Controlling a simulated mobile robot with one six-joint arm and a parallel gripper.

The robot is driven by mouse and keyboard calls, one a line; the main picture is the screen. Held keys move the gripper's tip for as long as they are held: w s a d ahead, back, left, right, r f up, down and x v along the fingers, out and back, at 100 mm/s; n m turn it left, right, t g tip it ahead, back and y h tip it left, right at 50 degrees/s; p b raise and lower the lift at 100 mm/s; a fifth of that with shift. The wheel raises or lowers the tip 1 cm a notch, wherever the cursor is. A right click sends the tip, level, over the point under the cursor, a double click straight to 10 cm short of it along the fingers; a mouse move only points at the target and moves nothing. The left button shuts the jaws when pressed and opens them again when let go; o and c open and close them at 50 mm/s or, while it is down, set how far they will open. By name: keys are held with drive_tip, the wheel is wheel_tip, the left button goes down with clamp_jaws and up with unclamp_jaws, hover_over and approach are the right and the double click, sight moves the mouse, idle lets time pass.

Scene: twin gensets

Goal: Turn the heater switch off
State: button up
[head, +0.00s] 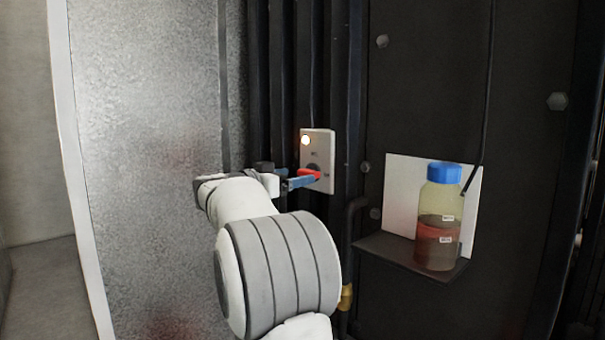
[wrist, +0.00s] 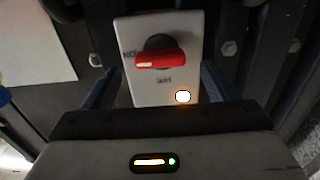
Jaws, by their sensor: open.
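The heater switch is a red rotary handle (wrist: 160,59) on a pale plate (wrist: 182,25). The plate also shows in the head view (head: 319,150), mounted between dark vertical ribs. The handle lies level, its white-marked end toward a label that looks like ON. Another label, seemingly OFF, sits a quarter turn away. A lamp (wrist: 183,96) on the plate is lit. My gripper (wrist: 160,84) is open, with its blue fingers on either side of the handle, apart from its ends in the wrist view. In the head view my gripper (head: 299,181) overlaps the red handle (head: 308,173); contact cannot be told.
A bottle with a blue cap and reddish liquid (head: 438,225) stands on a small shelf (head: 390,249) right of the switch. A dark pipe (head: 350,225) runs between them. A grey metal panel (head: 150,120) is on the left. Bolts stud the dark wall.

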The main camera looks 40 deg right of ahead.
drive_tip(key=d, duration=0.4)
drive_tip(key=shift+w, duration=0.15)
drive_tip(key=shift+c, duration=0.6)
